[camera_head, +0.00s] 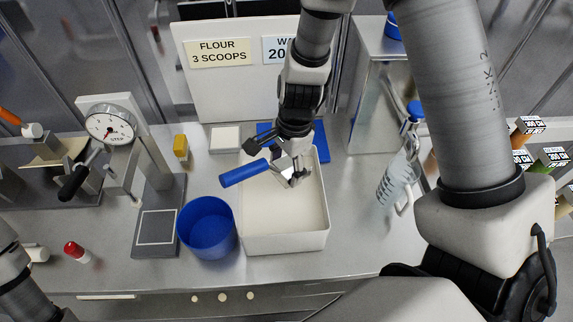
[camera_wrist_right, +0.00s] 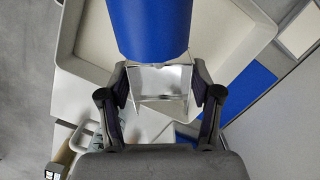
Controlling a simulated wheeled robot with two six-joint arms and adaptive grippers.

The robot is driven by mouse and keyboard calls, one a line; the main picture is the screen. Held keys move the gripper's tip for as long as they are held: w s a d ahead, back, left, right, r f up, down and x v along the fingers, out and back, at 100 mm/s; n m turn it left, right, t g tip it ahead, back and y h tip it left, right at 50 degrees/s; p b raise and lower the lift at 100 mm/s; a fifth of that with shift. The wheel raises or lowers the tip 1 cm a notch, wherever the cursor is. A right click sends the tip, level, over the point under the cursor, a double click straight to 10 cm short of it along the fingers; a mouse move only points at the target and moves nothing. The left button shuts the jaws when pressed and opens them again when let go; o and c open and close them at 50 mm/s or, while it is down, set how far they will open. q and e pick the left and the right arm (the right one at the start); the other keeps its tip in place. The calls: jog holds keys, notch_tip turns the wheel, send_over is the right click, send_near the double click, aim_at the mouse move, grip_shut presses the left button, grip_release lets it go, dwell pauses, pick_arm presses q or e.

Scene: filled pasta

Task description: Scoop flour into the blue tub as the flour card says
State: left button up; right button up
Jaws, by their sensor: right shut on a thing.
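The flour card (camera_head: 220,53) on the white board reads "FLOUR 3 SCOOPS". The round blue tub (camera_head: 208,230) stands upright, open on top; I see no flour in it. The white bin (camera_head: 286,243) of pale flour (camera_head: 275,212) is just right of it. My right gripper (camera_head: 291,174) is over the back of the bin, shut on a scoop with a blue handle (camera_head: 244,173) pointing left. In the right wrist view the blue handle (camera_wrist_right: 150,25) and the metal scoop part (camera_wrist_right: 158,83) show between the fingers. Its load cannot be told. My left gripper is out of view.
A dial scale (camera_head: 110,126) with a flat plate (camera_head: 157,227) stands left of the tub. A clear jug (camera_head: 394,183) stands right of the bin. A second card (camera_head: 280,50) is partly hidden by my arm. A red-capped shaker (camera_head: 75,251) lies at the left front.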

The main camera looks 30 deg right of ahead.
notch_tip(320, 180, down, 9)
jog(key=b, duration=0.7)
jog(key=shift+f, duration=0.15)
jog(key=shift+f+b, duration=0.3)
jog(key=shift+b, duration=0.1)
notch_tip(320, 180, up, 13)
jog(key=p, duration=1.3)
jog(key=shift+f, duration=0.25)
